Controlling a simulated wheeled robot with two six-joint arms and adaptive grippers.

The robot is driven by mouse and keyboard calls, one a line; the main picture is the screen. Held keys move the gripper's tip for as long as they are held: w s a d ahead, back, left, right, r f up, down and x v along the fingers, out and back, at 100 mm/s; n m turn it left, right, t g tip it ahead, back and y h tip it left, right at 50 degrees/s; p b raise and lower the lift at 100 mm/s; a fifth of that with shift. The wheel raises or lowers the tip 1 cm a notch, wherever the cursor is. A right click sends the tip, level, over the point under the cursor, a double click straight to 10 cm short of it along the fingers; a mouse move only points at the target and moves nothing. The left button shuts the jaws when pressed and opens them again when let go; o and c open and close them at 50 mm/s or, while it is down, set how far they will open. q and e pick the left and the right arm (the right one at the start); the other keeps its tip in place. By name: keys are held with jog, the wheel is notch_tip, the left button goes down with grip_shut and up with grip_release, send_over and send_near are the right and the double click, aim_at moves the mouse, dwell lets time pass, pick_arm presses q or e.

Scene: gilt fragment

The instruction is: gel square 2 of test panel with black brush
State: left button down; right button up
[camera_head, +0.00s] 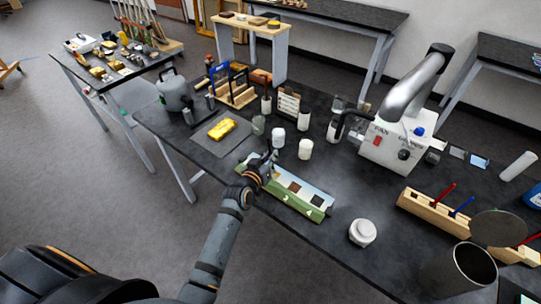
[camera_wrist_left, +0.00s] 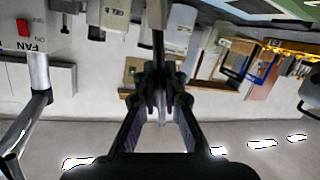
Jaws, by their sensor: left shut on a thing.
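The test panel (camera_head: 268,191) lies on the dark bench in the head view, with a green front edge, a pale top and dark and brown squares. My left gripper (camera_head: 266,164) is over its far left end and hides part of it. In the left wrist view the gripper (camera_wrist_left: 160,92) is shut on a thin dark shaft, the black brush (camera_wrist_left: 158,48). The brush tip is hidden, so I cannot tell whether it touches the panel. A white jar marked GEL B (camera_wrist_left: 115,14) shows in the wrist view. My right gripper is not in view.
White jars (camera_head: 305,149) stand behind the panel, and a white lidded jar (camera_head: 362,232) stands at its right. A yellow object (camera_head: 222,129) lies on a grey mat. A fan unit (camera_head: 392,150) and a wooden rack (camera_head: 432,211) are farther right.

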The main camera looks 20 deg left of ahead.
pick_arm(q)
jog(key=shift+w+a, duration=0.2)
jog(key=shift+a, duration=0.35)
jog(key=shift+w+a, duration=0.2)
jog(key=shift+a, duration=0.3)
jog(key=shift+s+d, duration=0.25)
jog(key=shift+d, duration=0.4)
jog(key=shift+s+d, duration=0.2)
jog(key=shift+d, duration=0.45)
jog(key=shift+a, duration=0.1)
jog(key=shift+w+a+f, duration=0.1)
jog(key=shift+w+a, duration=0.15)
jog(key=shift+a, duration=0.35)
jog(key=shift+w+a, duration=0.2)
jog(key=shift+a, duration=0.4)
jog(key=shift+s+d+p, duration=0.2)
jog(key=shift+s+d, duration=0.05)
jog(key=shift+d, duration=0.4)
jog(key=shift+s+d+p, duration=0.15)
jog(key=shift+s+d, duration=0.1)
jog(key=shift+d, duration=0.4)
jog(key=shift+a, duration=0.15)
